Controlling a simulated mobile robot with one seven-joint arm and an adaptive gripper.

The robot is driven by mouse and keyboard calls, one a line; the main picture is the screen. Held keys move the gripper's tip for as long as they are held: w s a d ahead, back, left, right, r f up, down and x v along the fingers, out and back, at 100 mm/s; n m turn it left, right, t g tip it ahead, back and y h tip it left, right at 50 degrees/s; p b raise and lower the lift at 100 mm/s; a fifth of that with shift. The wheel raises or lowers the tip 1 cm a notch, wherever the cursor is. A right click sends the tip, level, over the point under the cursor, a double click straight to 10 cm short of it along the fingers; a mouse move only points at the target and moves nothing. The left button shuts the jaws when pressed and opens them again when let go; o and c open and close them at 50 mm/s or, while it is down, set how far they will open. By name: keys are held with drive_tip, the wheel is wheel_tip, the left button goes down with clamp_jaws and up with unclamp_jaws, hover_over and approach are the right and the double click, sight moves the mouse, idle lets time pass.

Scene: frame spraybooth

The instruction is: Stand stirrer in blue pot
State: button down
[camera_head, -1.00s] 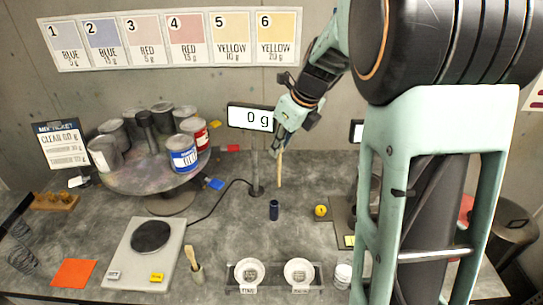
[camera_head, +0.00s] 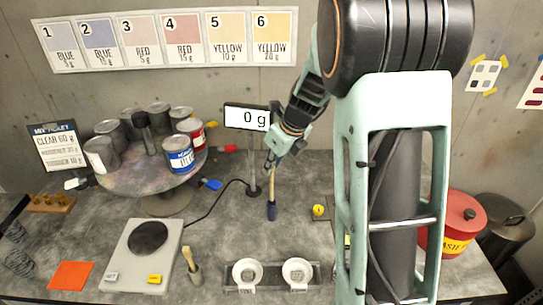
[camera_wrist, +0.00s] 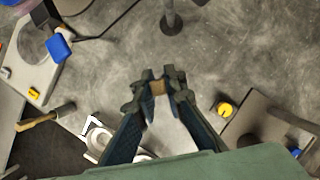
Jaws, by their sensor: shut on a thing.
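The stirrer (camera_head: 273,184) is a thin wooden stick, hanging close to upright below my gripper (camera_head: 271,163). My gripper is shut on its upper end; in the wrist view the stirrer's tan top (camera_wrist: 158,87) shows between the fingertips. The blue pot (camera_head: 271,211) is a small dark blue cylinder standing on the bench. The stirrer's lower end meets the pot's mouth in the head view and appears to be inside it, though how deep is hidden. I cannot make out the pot in the wrist view.
The display stand (camera_head: 253,190) rises close behind the pot. A yellow round item (camera_head: 318,210) lies to the right. A scale (camera_head: 140,258) and a can turntable (camera_head: 125,178) stand left.

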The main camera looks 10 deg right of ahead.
drive_tip(key=b, duration=0.6)
hover_over(272, 201)
drive_tip(key=shift+w+f, duration=0.2)
drive_tip(key=shift+f, duration=1.6)
drive_tip(key=shift+w+f, duration=0.15)
drive_tip(key=shift+f, duration=1.6)
drive_tip(key=c, duration=1.9)
unclamp_jaws()
drive_tip(key=shift+s, duration=0.15)
drive_tip(key=shift+s+d, duration=0.55)
drive_tip(key=shift+s, duration=0.2)
drive_tip(key=shift+s+d, duration=0.5)
drive_tip(key=shift+s, duration=0.2)
drive_tip(key=shift+d+r, duration=0.1)
